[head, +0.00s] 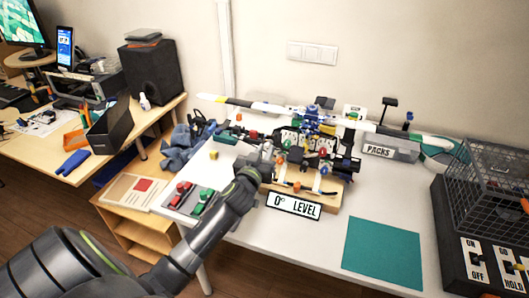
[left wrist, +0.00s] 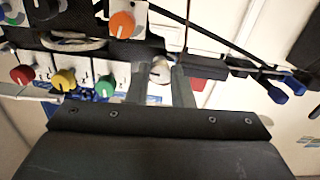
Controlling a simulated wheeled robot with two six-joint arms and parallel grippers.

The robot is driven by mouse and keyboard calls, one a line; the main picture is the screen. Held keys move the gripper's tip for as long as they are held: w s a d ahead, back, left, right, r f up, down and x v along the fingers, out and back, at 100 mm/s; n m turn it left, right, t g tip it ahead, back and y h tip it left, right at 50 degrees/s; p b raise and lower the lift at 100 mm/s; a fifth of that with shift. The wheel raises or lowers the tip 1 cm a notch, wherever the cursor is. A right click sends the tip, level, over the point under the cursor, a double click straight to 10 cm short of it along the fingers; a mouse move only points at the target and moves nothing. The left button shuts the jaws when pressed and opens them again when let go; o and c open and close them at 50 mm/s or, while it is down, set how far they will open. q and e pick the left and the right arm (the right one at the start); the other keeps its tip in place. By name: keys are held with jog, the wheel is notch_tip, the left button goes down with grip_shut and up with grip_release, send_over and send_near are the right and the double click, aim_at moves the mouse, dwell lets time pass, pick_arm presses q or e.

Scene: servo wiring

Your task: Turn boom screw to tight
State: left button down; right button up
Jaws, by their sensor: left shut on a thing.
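My left arm reaches in from the lower left in the head view, with its gripper (head: 268,168) at the front of the wiring rig (head: 312,122) on the white table. In the left wrist view the two grey fingers of the left gripper (left wrist: 161,84) are closed around a white knob (left wrist: 160,68) with a dark pointer line. Red (left wrist: 22,74), yellow (left wrist: 64,79) and green (left wrist: 105,86) knobs stand in a row to its left, and an orange knob (left wrist: 122,24) is above. I cannot tell from any label which knob is the boom screw. My right gripper does not show.
A "0° LEVEL" sign (head: 294,206) stands close in front of the gripper. A button box (head: 192,198) lies to its left. A teal mat (head: 382,252) lies flat at the right, beside a wire cage (head: 492,185). A "PACKS" box (head: 390,148) stands behind.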

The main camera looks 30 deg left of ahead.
pick_arm(q)
jog(key=shift+m, duration=0.3)
jog(key=m, duration=0.3)
jog(key=shift+p, duration=0.35)
jog(key=m+p, duration=0.1)
jog(key=m, duration=0.4)
jog(key=m+p, duration=0.1)
jog(key=m, duration=0.3)
jog(key=shift+m+p, duration=0.65)
jog(key=shift+m, duration=1.35)
jog(key=c, duration=1.3)
grip_release()
